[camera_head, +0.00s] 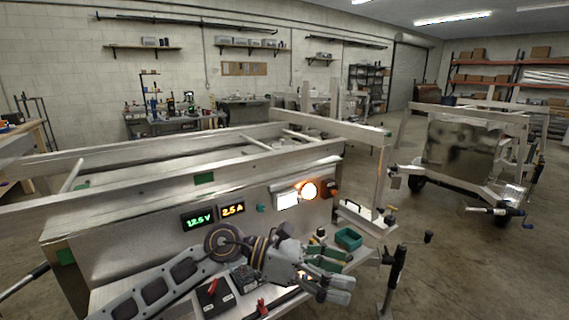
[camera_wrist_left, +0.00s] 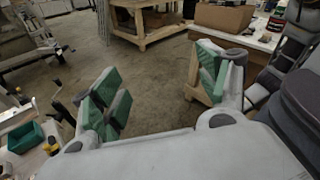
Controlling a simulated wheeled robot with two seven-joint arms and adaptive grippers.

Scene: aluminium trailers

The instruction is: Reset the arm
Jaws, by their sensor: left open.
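My left arm comes in from the lower left in the head view and lies across the front of the aluminium trailer (camera_head: 130,247). My left gripper (camera_head: 335,271) is above the trailer's front ledge, near the teal bin (camera_head: 348,238). It is open, and nothing shows between its fingers. In the left wrist view the green-padded fingers of the left gripper (camera_wrist_left: 158,88) stand wide apart with bare floor behind them. The teal bin also shows at the left edge there (camera_wrist_left: 25,138). My right gripper is in neither view.
The trailer's front panel has a green 12.5 V display (camera_head: 198,219), an amber 2.5 A display (camera_head: 232,209) and a glowing lamp (camera_head: 309,190). A black box with red (camera_head: 212,296) sits below my forearm. A jack (camera_head: 393,280) stands right. Open floor separates a second trailer (camera_head: 460,150).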

